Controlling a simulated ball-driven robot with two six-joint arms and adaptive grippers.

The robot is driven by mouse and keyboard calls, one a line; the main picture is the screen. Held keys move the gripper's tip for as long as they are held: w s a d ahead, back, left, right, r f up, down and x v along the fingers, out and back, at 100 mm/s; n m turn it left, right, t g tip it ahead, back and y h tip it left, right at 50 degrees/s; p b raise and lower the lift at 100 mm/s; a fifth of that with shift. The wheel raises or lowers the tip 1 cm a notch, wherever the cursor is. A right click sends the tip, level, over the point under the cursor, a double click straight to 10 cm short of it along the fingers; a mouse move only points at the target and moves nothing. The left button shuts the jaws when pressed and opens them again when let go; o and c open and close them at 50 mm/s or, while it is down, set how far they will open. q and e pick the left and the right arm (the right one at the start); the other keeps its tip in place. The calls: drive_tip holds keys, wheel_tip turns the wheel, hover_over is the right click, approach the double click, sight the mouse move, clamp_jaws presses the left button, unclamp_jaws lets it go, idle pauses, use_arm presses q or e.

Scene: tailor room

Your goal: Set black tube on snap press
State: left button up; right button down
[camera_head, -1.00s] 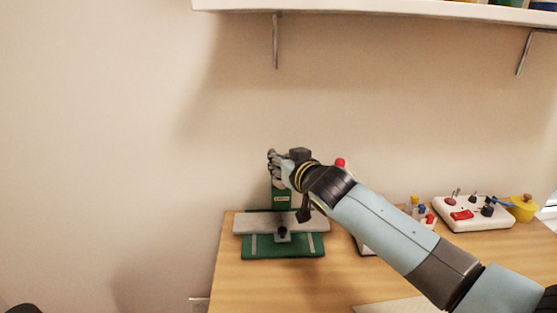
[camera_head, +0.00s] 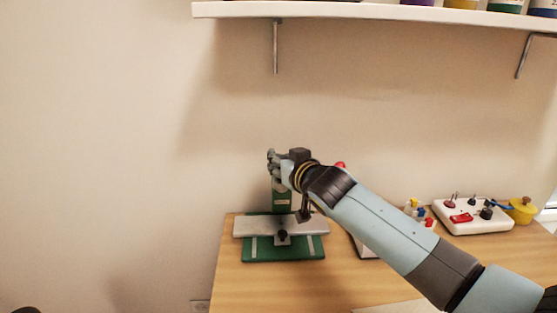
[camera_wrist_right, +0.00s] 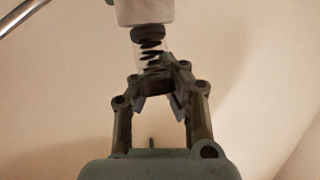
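The snap press (camera_head: 262,254) stands on the table, with a green base and column and a grey plate. A small black piece (camera_head: 282,236) sits at the front middle of the plate; I cannot tell whether it is part of the press. My right gripper (camera_head: 272,165) is high at the press's upper part and hides its head. In the right wrist view, the fingers are drawn in around a short dark piece (camera_wrist_right: 157,88), seemingly the black tube, just below the press's spring (camera_wrist_right: 151,50). Contact with the spring is unclear.
The wooden table (camera_head: 250,290) is clear in front of the press. A white shelf (camera_head: 380,12) hangs above.

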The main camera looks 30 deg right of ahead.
drive_tip(key=shift+f+b, duration=0.8)
drive_tip(key=shift+f, duration=0.05)
drive_tip(key=c, duration=1.8)
unclamp_jaws()
drive_tip(key=shift+o, duration=0.2)
drive_tip(key=p+v, duration=0.1)
drive_tip(key=v, duration=1)
